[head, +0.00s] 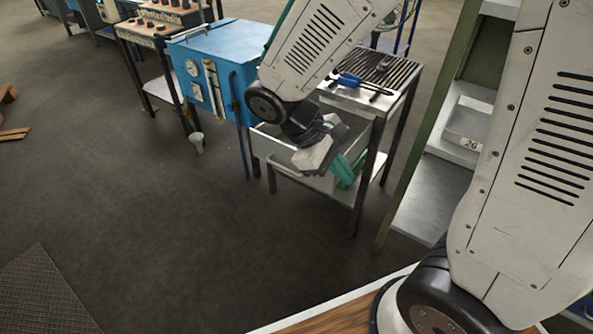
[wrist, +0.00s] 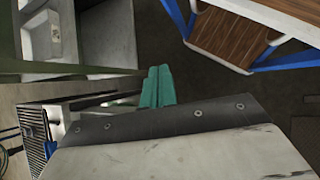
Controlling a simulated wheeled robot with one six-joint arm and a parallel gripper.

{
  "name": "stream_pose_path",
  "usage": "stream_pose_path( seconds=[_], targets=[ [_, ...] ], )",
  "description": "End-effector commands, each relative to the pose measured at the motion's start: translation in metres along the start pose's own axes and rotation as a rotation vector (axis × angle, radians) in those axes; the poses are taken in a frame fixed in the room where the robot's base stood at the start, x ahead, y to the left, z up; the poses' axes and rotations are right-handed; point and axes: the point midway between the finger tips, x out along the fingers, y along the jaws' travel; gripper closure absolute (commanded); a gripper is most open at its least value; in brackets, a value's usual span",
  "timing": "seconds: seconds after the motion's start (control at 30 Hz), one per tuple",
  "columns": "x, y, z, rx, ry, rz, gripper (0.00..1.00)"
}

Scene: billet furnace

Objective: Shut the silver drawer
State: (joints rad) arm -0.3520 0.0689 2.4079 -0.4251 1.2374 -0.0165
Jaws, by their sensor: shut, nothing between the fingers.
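The silver drawer (head: 274,145) is in the head view, below the slatted top of a dark-legged metal table. It appears pulled out toward the left, with a pale bar handle at its front. My gripper (head: 345,170) hangs at the table's near side, in front of the drawer's right part, and hides some of it. Its teal fingers are together with nothing between them; they also show in the wrist view (wrist: 157,87). I cannot tell whether they touch the drawer. In the wrist view the drawer is not clearly visible.
The slatted table top (head: 375,72) holds a blue-handled tool. A blue cabinet with gauges (head: 215,70) stands just left of it. A green-posted shelf (head: 425,185) stands close on the right. A small cup (head: 197,143) is on the floor. The floor at front left is mostly clear.

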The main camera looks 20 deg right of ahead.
Motion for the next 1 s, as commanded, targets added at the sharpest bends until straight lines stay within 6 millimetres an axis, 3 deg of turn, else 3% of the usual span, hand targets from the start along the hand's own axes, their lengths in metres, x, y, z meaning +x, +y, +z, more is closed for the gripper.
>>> stream_pose_path(
  seconds=[0.33,0.67,0.8,0.9,1.0],
  targets=[
    [0.042,0.01,-0.106,-0.419,-0.236,0.395,1.0],
    [0.081,0.003,-0.227,-0.85,-0.369,0.809,1.0],
    [0.078,0.007,-0.27,-0.968,-0.366,0.961,1.0],
    [0.062,0.012,-0.285,-0.999,-0.346,1.033,1.0],
    [0.059,0.016,-0.29,-1.017,-0.343,1.061,1.0]
  ],
)
